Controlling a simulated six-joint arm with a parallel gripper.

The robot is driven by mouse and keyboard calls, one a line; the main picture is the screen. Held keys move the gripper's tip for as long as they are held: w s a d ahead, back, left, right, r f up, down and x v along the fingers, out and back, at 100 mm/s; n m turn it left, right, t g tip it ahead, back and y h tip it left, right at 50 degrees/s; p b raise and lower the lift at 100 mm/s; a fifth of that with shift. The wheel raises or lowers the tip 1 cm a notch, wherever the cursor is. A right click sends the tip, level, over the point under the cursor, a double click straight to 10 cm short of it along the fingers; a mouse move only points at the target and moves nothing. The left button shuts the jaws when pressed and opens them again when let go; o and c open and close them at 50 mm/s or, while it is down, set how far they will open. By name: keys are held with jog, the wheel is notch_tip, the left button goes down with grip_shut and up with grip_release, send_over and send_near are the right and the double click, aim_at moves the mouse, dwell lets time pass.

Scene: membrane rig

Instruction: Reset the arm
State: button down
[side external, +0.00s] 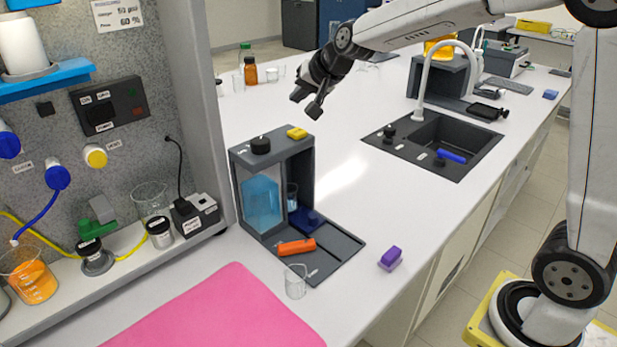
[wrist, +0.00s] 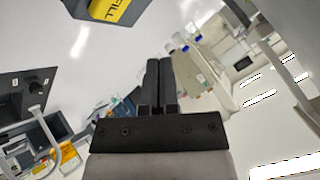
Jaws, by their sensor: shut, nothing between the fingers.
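My gripper (side external: 309,98) is in the air over the white bench, above and a little right of the grey stand in the side external view. It is shut and empty. In the wrist view its two dark fingers (wrist: 158,66) lie side by side. My arm reaches in from the upper right, well clear of the bench top.
The grey stand (side external: 302,165) holds a blue-filled vessel (side external: 261,204). An orange object (side external: 296,247) lies on its base, with a small beaker (side external: 295,283) in front. A purple block (side external: 390,258) and the black sink (side external: 433,143) are to the right. A pink mat (side external: 220,315) lies at the front.

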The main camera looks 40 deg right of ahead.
dwell(0.5)
jog(key=s+a+f+n+g, duration=0.1)
jog(key=s+f+n+g, duration=0.2)
jog(key=s+f, duration=0.6)
jog(key=s+a+f+n+g+h, duration=0.1)
jog(key=s+f+n+g, duration=0.2)
jog(key=s+f, duration=0.7)
jog(key=s+n, duration=0.1)
jog(key=s, duration=0.5)
jog(key=shift+s+n+g, duration=0.2)
jog(key=shift+n+g, duration=0.1)
jog(key=shift+n, duration=0.1)
jog(key=shift+w, duration=0.1)
dwell(1.2)
notch_tip(320, 180, up, 23)
jog(key=m+t+y, duration=0.1)
jog(key=m+t, duration=0.6)
jog(key=m, duration=0.1)
send_over(300, 132)
jog(key=shift+a+f, duration=0.1)
jog(key=shift+f, duration=0.1)
jog(key=shift+f, duration=4.3)
